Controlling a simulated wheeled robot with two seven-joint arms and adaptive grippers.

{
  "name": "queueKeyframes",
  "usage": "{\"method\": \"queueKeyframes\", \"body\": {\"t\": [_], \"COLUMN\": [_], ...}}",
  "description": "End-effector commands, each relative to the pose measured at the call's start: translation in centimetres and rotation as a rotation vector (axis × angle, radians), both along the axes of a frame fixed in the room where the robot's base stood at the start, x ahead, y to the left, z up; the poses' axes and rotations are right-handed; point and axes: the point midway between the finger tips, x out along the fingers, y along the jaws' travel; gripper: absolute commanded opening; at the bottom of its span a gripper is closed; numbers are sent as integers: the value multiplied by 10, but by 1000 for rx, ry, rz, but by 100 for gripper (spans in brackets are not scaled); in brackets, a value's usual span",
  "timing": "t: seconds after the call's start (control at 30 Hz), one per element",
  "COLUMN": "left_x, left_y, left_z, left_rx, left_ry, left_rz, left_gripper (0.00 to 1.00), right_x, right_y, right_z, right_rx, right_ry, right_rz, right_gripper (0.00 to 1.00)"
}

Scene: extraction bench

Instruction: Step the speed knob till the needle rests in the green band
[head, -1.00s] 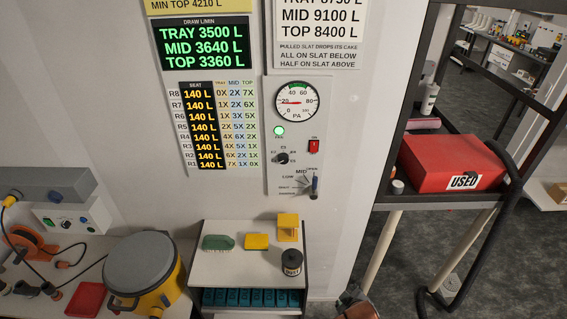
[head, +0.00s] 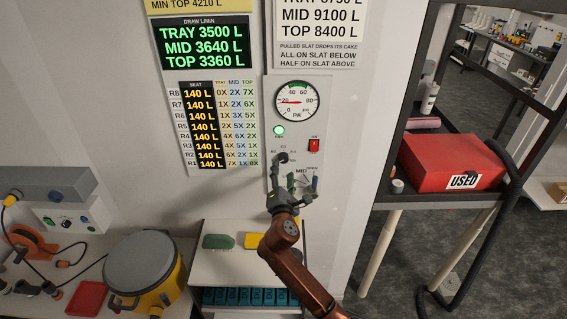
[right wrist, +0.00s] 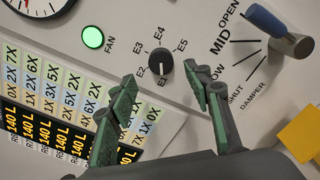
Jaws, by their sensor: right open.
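The speed knob (head: 283,157) is a small black dial on the white wall panel; in the right wrist view the knob (right wrist: 165,67) has marks E1 to E5 around it, and its pointer appears to face E1. The round PA gauge (head: 297,100) sits above. Its red needle points left, near 20, outside the green band (head: 297,86) at the top of the scale. My right gripper (head: 285,178) is open in front of the panel, just below the knob. In the right wrist view its fingers are spread either side below the knob, without gripping it. My left gripper is not seen.
The green FAN lamp (head: 279,130) is lit and a red switch (head: 314,146) sits right of the knob. The blue-handled damper lever (head: 315,184) is close to the right gripper. A small shelf (head: 215,262) stands below, a yellow drum (head: 150,270) to its left.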

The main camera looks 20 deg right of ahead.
Motion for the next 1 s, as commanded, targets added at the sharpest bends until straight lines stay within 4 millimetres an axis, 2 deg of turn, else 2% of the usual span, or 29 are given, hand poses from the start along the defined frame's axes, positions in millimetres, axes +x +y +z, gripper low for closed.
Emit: {"method": "queueKeyframes", "body": {"t": [0.2,0.4,0.77,1.0], "left_x": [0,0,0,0], "left_y": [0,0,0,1], "left_z": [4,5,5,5], "left_rx": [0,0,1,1], "left_ry": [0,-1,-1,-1], "left_rz": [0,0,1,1], "left_gripper": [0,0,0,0], "right_x": [34,54,58,58], "right_y": [-11,-16,-18,-18], "right_z": [1,0,-1,-1], "right_rx": [2,4,7,7], "right_ry": [0,1,1,1], "right_rz": [-2,-1,0,0], "right_gripper": [46,46,45,29]}}
